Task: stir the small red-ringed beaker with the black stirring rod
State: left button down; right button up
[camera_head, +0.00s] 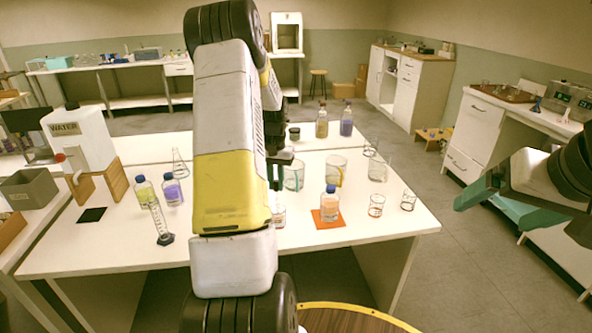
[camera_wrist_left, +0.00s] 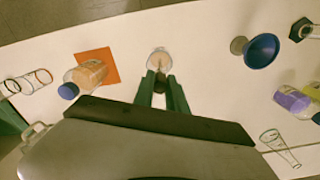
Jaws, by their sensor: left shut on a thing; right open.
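A small beaker (camera_wrist_left: 159,59) with pale pinkish contents stands just beyond my left gripper's fingertips in the left wrist view. In the head view it shows beside my left arm (camera_head: 279,216), partly hidden, and its ring is hard to make out. My left gripper (camera_wrist_left: 161,86) is shut on a thin dark thing, apparently the black stirring rod (camera_wrist_left: 160,76), whose far end appears over or in the beaker. The left gripper also shows in the head view (camera_head: 276,177). Another small glass with a reddish ring (camera_head: 376,205) stands further right. My right gripper (camera_head: 490,207) is open and empty, off the table's right side.
An orange mat (camera_head: 320,223) bears a blue-capped bottle (camera_head: 330,203) right of the beaker. A blue funnel (camera_wrist_left: 262,50) lies on its other side. Larger beakers (camera_head: 336,170) stand behind. A graduated cylinder (camera_head: 160,222) and bottles (camera_head: 145,191) stand left. The front right tabletop (camera_head: 400,225) is clear.

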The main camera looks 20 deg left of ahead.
aim_at(276, 191)
pick_arm(q)
jog(key=shift+f, duration=1.5)
jog(key=shift+a, duration=0.1)
